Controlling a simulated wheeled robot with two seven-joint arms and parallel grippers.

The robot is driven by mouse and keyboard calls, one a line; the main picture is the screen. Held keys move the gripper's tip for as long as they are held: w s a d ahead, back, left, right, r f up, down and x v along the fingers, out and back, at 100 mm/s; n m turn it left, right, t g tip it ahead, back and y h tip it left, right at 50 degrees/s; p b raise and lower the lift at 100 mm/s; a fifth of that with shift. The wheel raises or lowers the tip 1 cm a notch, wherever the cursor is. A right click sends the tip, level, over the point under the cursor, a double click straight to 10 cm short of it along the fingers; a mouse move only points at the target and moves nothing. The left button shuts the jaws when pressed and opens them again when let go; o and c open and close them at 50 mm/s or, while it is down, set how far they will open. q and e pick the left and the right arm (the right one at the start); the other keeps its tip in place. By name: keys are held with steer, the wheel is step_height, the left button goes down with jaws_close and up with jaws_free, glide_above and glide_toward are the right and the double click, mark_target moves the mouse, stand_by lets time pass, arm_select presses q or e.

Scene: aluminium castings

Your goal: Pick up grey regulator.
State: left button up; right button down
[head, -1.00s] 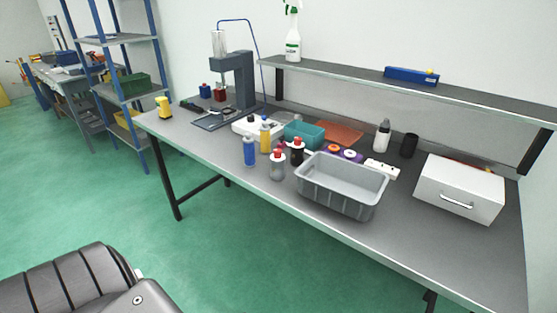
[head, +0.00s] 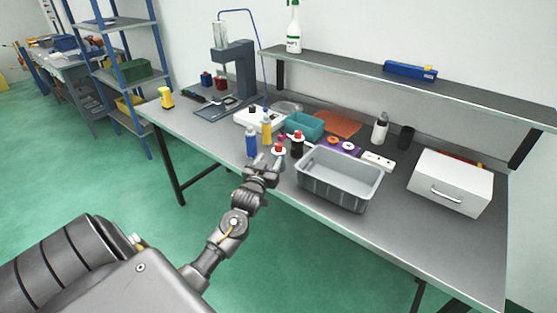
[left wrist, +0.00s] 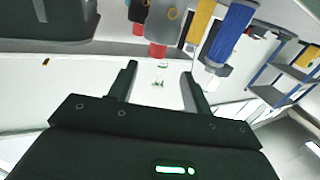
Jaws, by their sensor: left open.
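The grey regulator is a small grey cylinder with a red cap (head: 279,148), near the table's front edge. In the head view my left gripper hides most of its body. In the left wrist view, which is upside down, a grey body with a red cap (left wrist: 164,27) hangs from the top, beyond the fingers. My left gripper (head: 267,165) is open, with nothing between its fingers (left wrist: 160,73). It is in front of the regulator; whether they touch cannot be told in the head view, but the wrist view shows a gap. My right gripper is not in view.
Close by stand a blue cylinder (head: 251,142), a yellow one (head: 266,129) and a black one with a red cap (head: 297,146). A grey bin (head: 338,190) is just right, a teal bin (head: 304,127) behind. The shelf (head: 400,80) runs along the back.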

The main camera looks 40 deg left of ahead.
mark_target(277, 148)
arm_select(q)
steer(key=x, duration=0.4)
steer(key=shift+w+p, duration=0.2)
steer(key=shift+p, duration=0.1)
steer(key=shift+w+a+r+p, duration=0.15)
steer(key=shift+w+r+p, duration=0.05)
steer(key=shift+w+p, duration=0.25)
steer(key=p+x, duration=0.1)
steer(key=x, duration=0.3)
steer(key=shift+w+f, duration=0.15)
steer(key=shift+f, duration=0.05)
jaws_close()
